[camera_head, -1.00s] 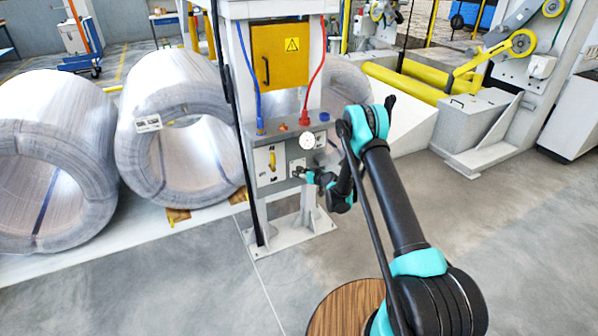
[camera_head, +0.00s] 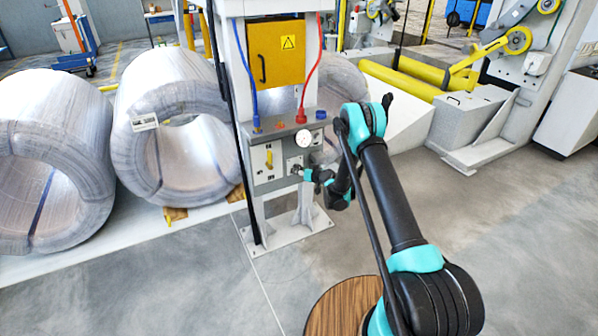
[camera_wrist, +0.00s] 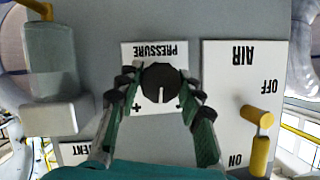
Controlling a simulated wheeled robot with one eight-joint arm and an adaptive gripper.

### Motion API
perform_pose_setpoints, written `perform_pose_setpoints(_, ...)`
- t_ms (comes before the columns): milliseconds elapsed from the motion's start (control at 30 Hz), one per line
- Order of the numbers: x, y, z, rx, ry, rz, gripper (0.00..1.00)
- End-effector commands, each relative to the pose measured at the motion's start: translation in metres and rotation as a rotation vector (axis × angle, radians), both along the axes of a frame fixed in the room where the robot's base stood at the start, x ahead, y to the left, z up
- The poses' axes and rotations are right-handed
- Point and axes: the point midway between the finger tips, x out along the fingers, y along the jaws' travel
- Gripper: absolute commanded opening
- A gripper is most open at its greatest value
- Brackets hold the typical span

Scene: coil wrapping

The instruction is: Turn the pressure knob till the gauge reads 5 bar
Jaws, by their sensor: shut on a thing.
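The black pressure knob (camera_wrist: 161,88) with a white pointer mark sits on a white plate lettered PRESSURE, which shows upside down in the wrist view. My gripper (camera_wrist: 160,95) has its two fingers on either side of the knob, shut on it. In the head view my gripper (camera_head: 299,172) reaches the front of the grey control panel (camera_head: 262,187). The round white gauge (camera_head: 304,138) is above the gripper on the same panel. Its needle is too small to read.
A yellow AIR lever (camera_wrist: 258,130) stands beside the knob on its own plate, close to one finger. Blue and red hoses run up from the panel top. Large wrapped coils (camera_head: 170,125) stand to the left. The floor at the front right is clear.

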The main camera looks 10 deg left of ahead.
Motion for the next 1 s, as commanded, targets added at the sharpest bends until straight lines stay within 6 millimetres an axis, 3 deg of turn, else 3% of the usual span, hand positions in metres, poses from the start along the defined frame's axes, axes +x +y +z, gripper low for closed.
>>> perform_pose_setpoints(1000,0.0005,-0.0019,-0.0026,0.705,0.477,0.0,0.08)
